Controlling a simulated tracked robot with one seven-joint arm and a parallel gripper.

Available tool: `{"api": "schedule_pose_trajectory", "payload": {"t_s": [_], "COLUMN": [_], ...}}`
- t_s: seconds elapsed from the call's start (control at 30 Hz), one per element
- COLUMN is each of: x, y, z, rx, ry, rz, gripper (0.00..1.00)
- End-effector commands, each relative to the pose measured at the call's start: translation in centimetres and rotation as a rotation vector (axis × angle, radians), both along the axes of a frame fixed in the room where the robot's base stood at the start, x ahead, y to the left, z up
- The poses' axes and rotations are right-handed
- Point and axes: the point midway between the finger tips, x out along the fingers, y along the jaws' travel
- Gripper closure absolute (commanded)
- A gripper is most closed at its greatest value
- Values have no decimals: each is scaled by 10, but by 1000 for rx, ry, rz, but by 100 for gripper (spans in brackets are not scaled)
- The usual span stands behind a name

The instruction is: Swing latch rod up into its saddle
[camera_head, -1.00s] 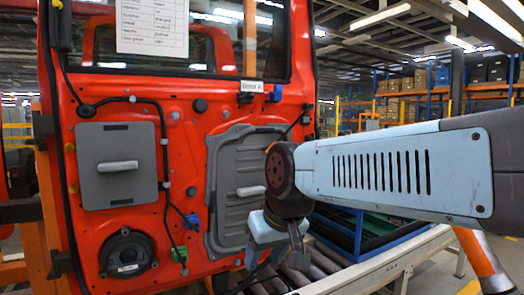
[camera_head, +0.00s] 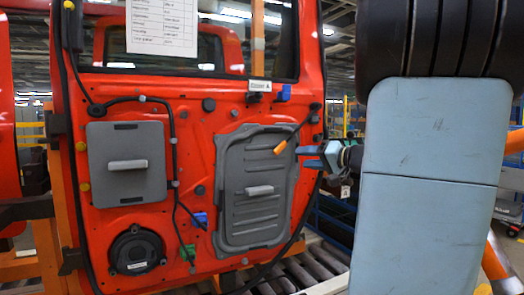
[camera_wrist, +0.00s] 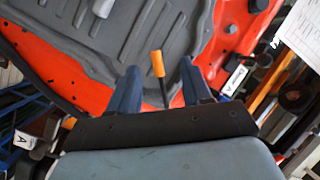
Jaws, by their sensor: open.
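The latch rod (camera_head: 290,135) is a thin dark rod with an orange grip (camera_head: 280,147) at its lower left end. It slants down across the upper right corner of the grey ribbed panel on the red door. My gripper (camera_head: 303,157) is open and points left, just right of the orange grip. In the wrist view, the rod (camera_wrist: 165,92) and its orange end (camera_wrist: 157,63) show between the two blue fingers, with gaps on both sides. I cannot tell whether the rod lies fully between them in depth. I cannot clearly make out the saddle.
The red door (camera_head: 190,100) carries a grey ribbed panel (camera_head: 235,215), a flat grey panel with a handle (camera_head: 125,185), a round speaker (camera_head: 137,250) and black cables. A paper sheet (camera_head: 162,25) hangs at the top. A roller conveyor (camera_head: 300,265) runs below right.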

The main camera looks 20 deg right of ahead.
Motion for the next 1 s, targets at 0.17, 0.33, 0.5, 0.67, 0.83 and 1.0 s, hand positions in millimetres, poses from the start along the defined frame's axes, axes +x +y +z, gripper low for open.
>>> {"api": "schedule_pose_trajectory", "payload": {"t_s": [0.17, 0.33, 0.5, 0.67, 0.83, 1.0], "x": [3, 14, 40, 67, 95, 117], "y": [-35, -35, -25, -16, -6, 2], "z": [9, 10, 10, 10, 10, 10], "rx": [3, 0, 2, 2, 1, 2], "ry": [-77, -88, -85, -85, -86, -85], "rz": [-73, -78, -76, -76, -76, -76], "gripper": [52, 52, 52, 52, 52, 52]}}
